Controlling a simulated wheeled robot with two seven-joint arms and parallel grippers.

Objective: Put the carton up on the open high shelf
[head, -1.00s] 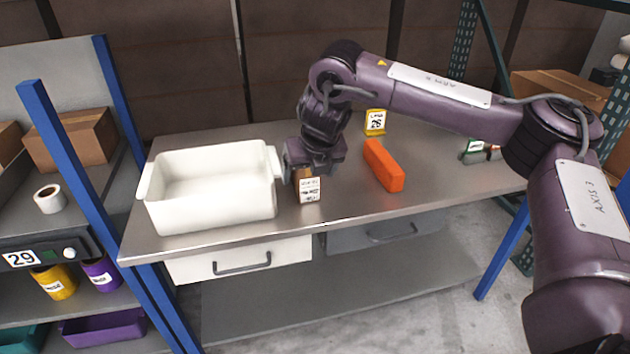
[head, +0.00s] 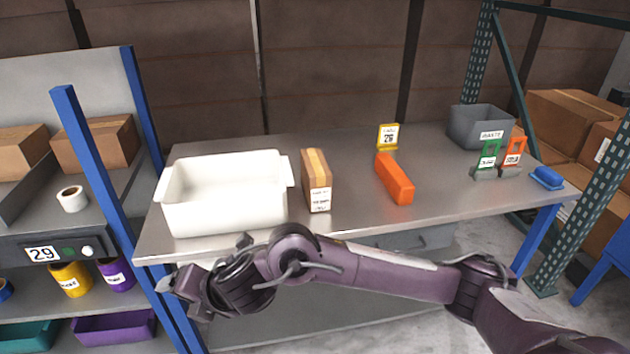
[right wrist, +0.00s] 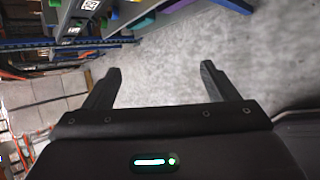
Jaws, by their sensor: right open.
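The carton (head: 316,181) is a narrow brown box with a tape strip on top and a white label on its front. It stands on the grey steel table, just right of the white tub. My right gripper (head: 180,297) is in front of the table's front edge at the left, below the tabletop and well apart from the carton. In the right wrist view the same gripper (right wrist: 160,67) is open and empty, with grey floor between its fingers. My left gripper is not in view. I cannot tell which shelf is the open high one.
The white tub (head: 226,216) stands on the table's left. An orange block (head: 394,180), a yellow sign and a grey bin (head: 481,124) stand further right. A blue-posted rack (head: 98,185) with boxes, a tape roll and bins is at left. The table's front middle is clear.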

